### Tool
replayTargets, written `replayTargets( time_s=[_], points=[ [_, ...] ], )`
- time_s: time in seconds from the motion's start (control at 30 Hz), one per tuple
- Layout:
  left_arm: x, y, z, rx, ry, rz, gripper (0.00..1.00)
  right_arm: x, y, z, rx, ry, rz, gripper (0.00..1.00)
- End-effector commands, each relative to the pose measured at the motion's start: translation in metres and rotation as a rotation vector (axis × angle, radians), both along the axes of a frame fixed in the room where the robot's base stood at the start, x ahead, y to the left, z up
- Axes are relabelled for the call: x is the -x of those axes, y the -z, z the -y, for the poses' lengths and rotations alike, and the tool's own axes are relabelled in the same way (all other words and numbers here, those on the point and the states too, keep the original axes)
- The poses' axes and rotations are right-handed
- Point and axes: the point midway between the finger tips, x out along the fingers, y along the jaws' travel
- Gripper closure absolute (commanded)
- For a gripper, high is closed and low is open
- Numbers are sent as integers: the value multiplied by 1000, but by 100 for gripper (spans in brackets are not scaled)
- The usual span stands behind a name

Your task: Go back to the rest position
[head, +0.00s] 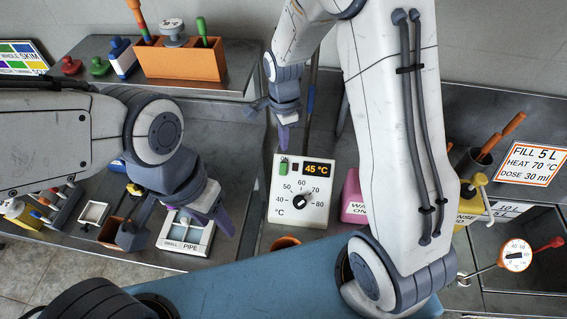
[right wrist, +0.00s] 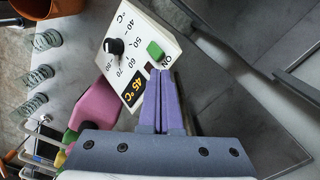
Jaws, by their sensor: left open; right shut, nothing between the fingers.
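My left gripper (head: 180,232) is open in the head view, its fingers spread above the small tray marked PIPE (head: 172,243). My right gripper (head: 284,140) points down just behind the white heater control box (head: 300,212). Its purple fingers are together and empty in the right wrist view (right wrist: 162,85), close to the box's green ON switch (right wrist: 156,50). The box shows 45 °C on its display (head: 318,169) and has a black knob (head: 302,200). I cannot tell whether the fingers touch the box.
An orange holder (head: 180,62) with tools stands on the back left counter. A pink block (head: 353,198) is right of the control box, partly behind my right arm. A FILL 5 L sign (head: 535,163) and a dial thermometer (head: 515,255) are at the right.

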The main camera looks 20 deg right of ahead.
Motion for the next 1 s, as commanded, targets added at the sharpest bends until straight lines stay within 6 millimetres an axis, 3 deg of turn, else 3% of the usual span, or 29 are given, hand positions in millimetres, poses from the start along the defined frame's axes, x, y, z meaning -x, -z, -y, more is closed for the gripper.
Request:
replayTargets(
  time_s=[0.53, 0.67, 0.77, 0.9, 1.0],
  points=[
    [0, 0, 0, 0, 0, 0, 50, 1, -2, -1, 0, -8, 1, 100],
    [0, 10, 0, 0, 0, 0, 50, 13, -8, -16, -5, -154, 8, 100],
    [0, 27, 0, 0, -1, 0, 50, 41, -18, -41, -13, -427, 21, 100],
    [0, 54, 0, 0, -3, 0, 50, 102, -31, -74, -26, -955, 39, 100],
    [0, 70, 0, 0, -5, 0, 50, 149, -34, -86, -36, -1329, 54, 100]
  ],
)
